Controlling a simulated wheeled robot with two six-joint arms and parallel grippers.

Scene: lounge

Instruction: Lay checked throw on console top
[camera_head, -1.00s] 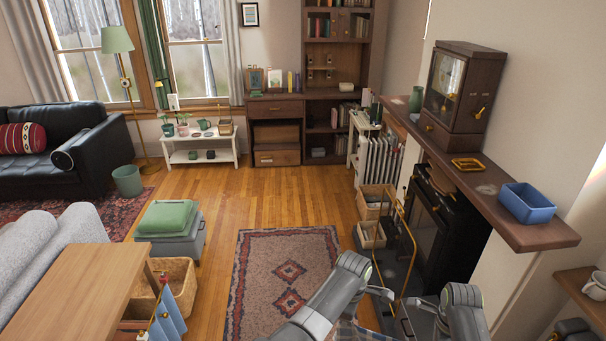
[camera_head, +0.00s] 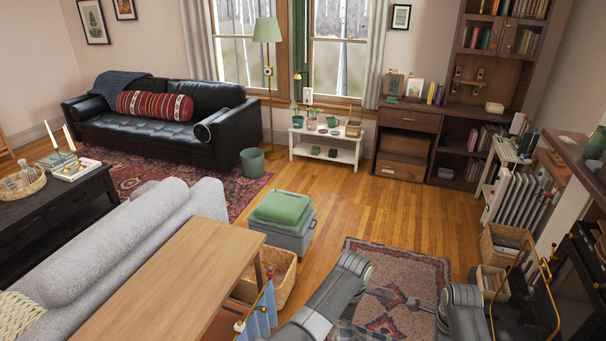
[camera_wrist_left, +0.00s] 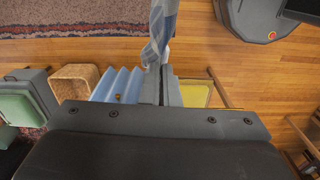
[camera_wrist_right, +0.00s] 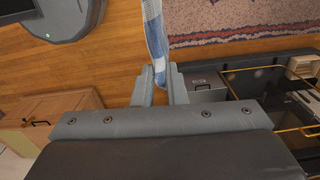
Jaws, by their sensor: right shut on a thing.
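The blue, white and grey checked throw (camera_wrist_left: 162,25) hangs as a narrow strip in the left wrist view; it also shows in the right wrist view (camera_wrist_right: 153,28). My left gripper (camera_wrist_left: 160,72) is shut on one end of it. My right gripper (camera_wrist_right: 159,78) is shut on another part. In the head view both grippers are low at the bottom, between my forearms, and most of the throw is hidden. The wooden console top (camera_head: 150,285) stands behind the grey sofa, left of my left arm, and its visible surface is bare.
A blue pleated object (camera_head: 263,312) and a wicker basket (camera_head: 277,277) are by the console's right end. A green-topped grey box (camera_head: 283,220) stands beyond. The fireplace screen (camera_head: 530,300) and mantel (camera_head: 578,158) are at right. Wooden floor and patterned rug lie ahead.

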